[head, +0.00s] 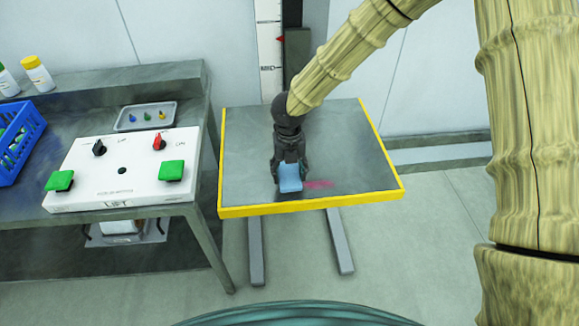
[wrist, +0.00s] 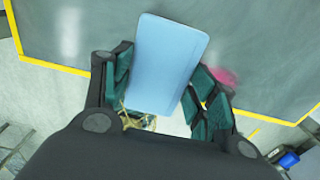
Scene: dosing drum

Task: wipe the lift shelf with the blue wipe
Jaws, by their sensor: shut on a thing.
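The lift shelf (head: 345,135) is a dark grey plate with a yellow rim, standing to the right of the bench. My gripper (head: 290,168) is over the front middle of the shelf, pointing down, and is shut on the blue wipe (head: 290,179). In the wrist view the blue wipe (wrist: 167,60) sits between the two fingers, and the shelf (wrist: 255,30) lies behind it. A pink smear (head: 318,184) is on the shelf just right of the wipe; it also shows in the wrist view (wrist: 224,77), partly hidden by a finger. I cannot tell whether the wipe touches the shelf.
A white control box (head: 122,172) with two green buttons and two knobs stands on the bench to the left. A lift mast (head: 296,60) rises behind the shelf. The shelf's right side is clear.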

